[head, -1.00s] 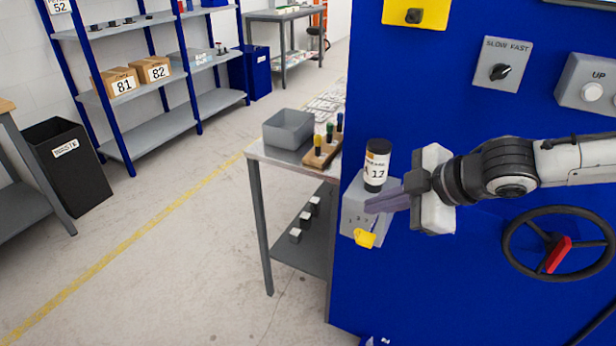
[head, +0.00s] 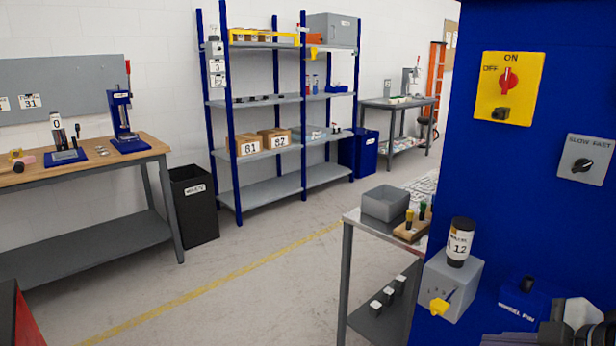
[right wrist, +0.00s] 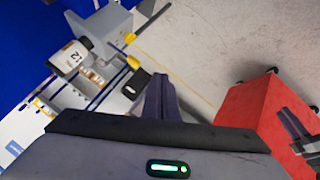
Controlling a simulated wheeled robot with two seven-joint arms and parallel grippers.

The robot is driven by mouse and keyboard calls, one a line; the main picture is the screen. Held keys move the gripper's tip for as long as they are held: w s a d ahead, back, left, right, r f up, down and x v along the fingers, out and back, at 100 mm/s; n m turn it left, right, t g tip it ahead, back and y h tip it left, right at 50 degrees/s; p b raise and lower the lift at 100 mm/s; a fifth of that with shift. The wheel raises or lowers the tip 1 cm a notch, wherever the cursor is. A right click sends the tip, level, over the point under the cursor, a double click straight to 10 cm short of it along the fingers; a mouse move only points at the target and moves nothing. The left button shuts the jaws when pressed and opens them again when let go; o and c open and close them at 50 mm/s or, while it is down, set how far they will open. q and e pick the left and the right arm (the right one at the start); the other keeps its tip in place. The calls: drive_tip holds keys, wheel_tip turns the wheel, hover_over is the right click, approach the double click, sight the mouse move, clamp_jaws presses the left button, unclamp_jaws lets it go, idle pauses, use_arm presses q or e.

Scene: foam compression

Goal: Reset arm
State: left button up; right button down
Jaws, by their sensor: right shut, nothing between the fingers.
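My right gripper (right wrist: 160,97) is shut and empty in the right wrist view, its fingers together. In the head view only grey parts of my right arm (head: 570,325) show at the bottom right corner, low in front of the blue machine (head: 520,190). A black bottle with a white label reading 12 (head: 460,242) stands upright on a grey box (head: 462,290) with a yellow-tipped lever (head: 439,306). The bottle also shows in the right wrist view (right wrist: 72,57), apart from my fingers. My left gripper is not in view.
A grey side table (head: 348,270) beside the machine holds a grey bin (head: 385,203) and a wooden holder (head: 412,231). A workbench (head: 150,152), a black waste bin (head: 195,205) and blue-posted shelving (head: 226,120) stand further back. The floor between is clear.

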drive_tip(key=s+a+f+m, duration=0.1)
drive_tip(key=s+f+m, duration=0.3)
drive_tip(key=f, duration=0.6)
drive_tip(key=s+f+m, duration=0.2)
drive_tip(key=s+f, duration=0.3)
drive_tip(key=f, duration=0.5)
drive_tip(key=s+a+f+m, duration=0.2)
drive_tip(key=s+a+f, duration=0.3)
drive_tip(key=a, duration=0.2)
drive_tip(key=s+a+f+m+h, duration=0.1)
drive_tip(key=s+a+f+m, duration=0.1)
drive_tip(key=s+a+f, duration=0.3)
drive_tip(key=a, duration=0.3)
drive_tip(key=shift+f, duration=0.4)
drive_tip(key=shift+g, duration=0.3)
